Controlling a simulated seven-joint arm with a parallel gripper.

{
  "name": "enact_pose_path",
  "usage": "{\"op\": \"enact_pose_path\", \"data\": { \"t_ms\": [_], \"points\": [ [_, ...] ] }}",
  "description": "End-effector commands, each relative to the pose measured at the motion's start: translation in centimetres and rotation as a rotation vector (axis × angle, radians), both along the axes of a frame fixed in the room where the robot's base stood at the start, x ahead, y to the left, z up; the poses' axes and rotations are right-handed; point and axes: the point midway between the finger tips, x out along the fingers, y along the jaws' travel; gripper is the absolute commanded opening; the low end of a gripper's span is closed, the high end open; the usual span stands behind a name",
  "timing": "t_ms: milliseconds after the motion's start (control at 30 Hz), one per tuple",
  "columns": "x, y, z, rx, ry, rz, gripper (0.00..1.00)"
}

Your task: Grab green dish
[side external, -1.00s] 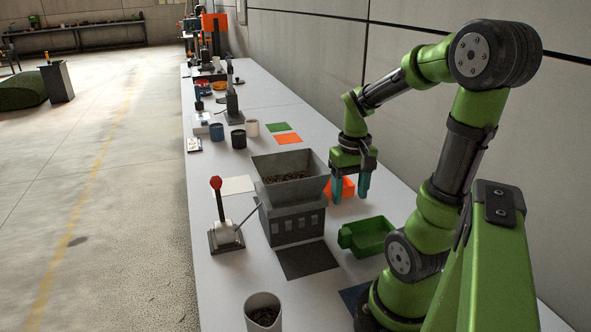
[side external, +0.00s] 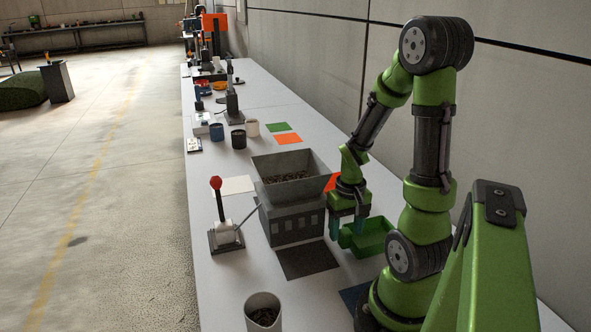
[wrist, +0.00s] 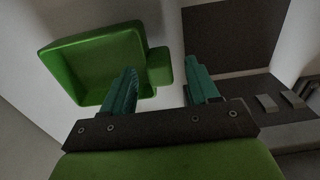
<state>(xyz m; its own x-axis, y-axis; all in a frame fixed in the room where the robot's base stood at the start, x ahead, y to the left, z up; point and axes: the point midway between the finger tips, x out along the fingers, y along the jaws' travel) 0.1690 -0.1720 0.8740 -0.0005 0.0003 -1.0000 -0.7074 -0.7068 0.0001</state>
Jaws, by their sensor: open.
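The green dish (side external: 372,238) is a square tray with a small tab handle, resting on the white table to the right of the grey hopper machine. In the wrist view the green dish (wrist: 98,62) is at upper left, and its tab (wrist: 159,66) lies between the two teal fingers. My gripper (side external: 348,230) is at the dish's left side, by the tab. In the wrist view my gripper (wrist: 163,82) is open, with one finger overlapping the dish's near side in the picture. Whether a finger touches the dish cannot be told.
The grey hopper machine (side external: 292,222) with dark granules stands just left of my gripper. A dark mat (side external: 308,260) lies in front of it. An orange box (side external: 333,181) is partly hidden behind my arm. A lever (side external: 222,225) and a white cup (side external: 262,313) stand nearer the left edge.

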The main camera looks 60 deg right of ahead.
Motion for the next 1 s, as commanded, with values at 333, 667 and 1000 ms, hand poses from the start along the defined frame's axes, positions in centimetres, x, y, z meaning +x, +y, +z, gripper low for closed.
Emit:
{"op": "enact_pose_path", "data": {
  "t_ms": [333,667,1000],
  "points": [
    [0.0,0.0,0.1,-0.001,-0.001,0.0,0.21],
    [0.0,0.0,0.1,-0.001,-0.001,0.0,0.0],
    [0.2,-0.1,2.0,-0.006,-0.006,0.002,0.0]
  ]
}}
